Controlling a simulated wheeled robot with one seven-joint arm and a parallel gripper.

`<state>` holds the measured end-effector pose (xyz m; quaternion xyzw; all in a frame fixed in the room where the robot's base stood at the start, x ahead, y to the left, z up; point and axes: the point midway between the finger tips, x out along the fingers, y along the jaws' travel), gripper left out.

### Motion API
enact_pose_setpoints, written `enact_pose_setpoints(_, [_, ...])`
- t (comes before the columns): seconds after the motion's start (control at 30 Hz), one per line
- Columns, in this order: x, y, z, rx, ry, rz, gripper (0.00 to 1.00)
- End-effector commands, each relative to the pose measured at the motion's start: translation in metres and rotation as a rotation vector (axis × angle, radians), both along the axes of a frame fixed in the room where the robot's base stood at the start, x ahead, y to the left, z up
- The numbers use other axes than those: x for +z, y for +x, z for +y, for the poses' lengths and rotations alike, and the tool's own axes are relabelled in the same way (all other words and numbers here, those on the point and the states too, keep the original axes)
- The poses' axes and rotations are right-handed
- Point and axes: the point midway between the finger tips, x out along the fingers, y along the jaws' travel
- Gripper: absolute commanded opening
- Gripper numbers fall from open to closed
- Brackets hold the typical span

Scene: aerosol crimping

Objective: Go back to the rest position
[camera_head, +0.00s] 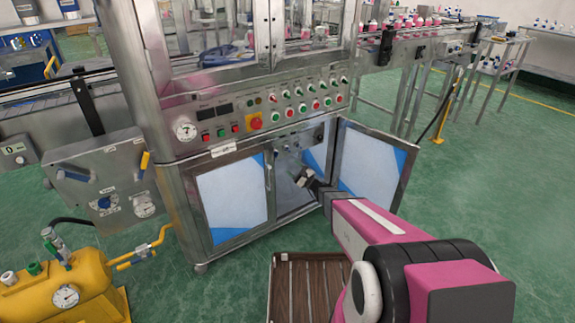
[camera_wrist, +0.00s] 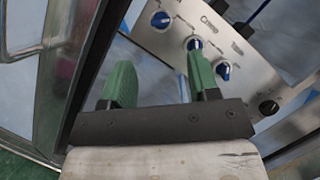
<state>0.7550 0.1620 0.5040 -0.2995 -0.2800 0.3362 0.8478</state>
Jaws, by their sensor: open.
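My gripper (camera_head: 303,179) reaches into the open lower cabinet of the steel crimping machine (camera_head: 225,145). In the wrist view my gripper (camera_wrist: 160,88) has two green fingers spread apart with nothing between them. A grey panel (camera_wrist: 215,45) with several blue-and-white knobs lies beyond the fingertips. One knob (camera_wrist: 194,44) appears just past the right finger; I cannot tell whether they touch. Another knob (camera_wrist: 160,20) is farther up and left. The panel also shows in the head view (camera_head: 290,143), partly hidden by the cabinet edge and my arm.
The right cabinet door (camera_head: 372,165) stands open beside my arm; the left door (camera_head: 232,195) is shut. A brown slatted pallet (camera_head: 305,285) lies on the floor below my arm. A yellow tank with a gauge (camera_head: 75,290) stands at lower left.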

Motion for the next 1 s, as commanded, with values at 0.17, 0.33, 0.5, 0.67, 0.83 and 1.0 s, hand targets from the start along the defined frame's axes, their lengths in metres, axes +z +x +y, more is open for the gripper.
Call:
enact_pose_setpoints(0.17, [-0.003, -0.006, -0.007, 0.000, 0.000, 0.000, 0.55])
enact_pose_setpoints(0.33, [-0.003, -0.006, -0.007, 0.000, 0.000, 0.000, 0.55])
enact_pose_setpoints(0.5, [-0.002, -0.007, -0.007, 0.003, -0.005, -0.001, 0.55])
enact_pose_setpoints(0.67, [0.006, -0.021, 0.000, 0.055, -0.078, -0.016, 0.55])
enact_pose_setpoints(0.83, [0.018, -0.055, 0.013, 0.180, -0.265, -0.047, 0.55])
enact_pose_setpoints(1.0, [0.025, -0.097, 0.018, 0.332, -0.508, -0.081, 0.55])
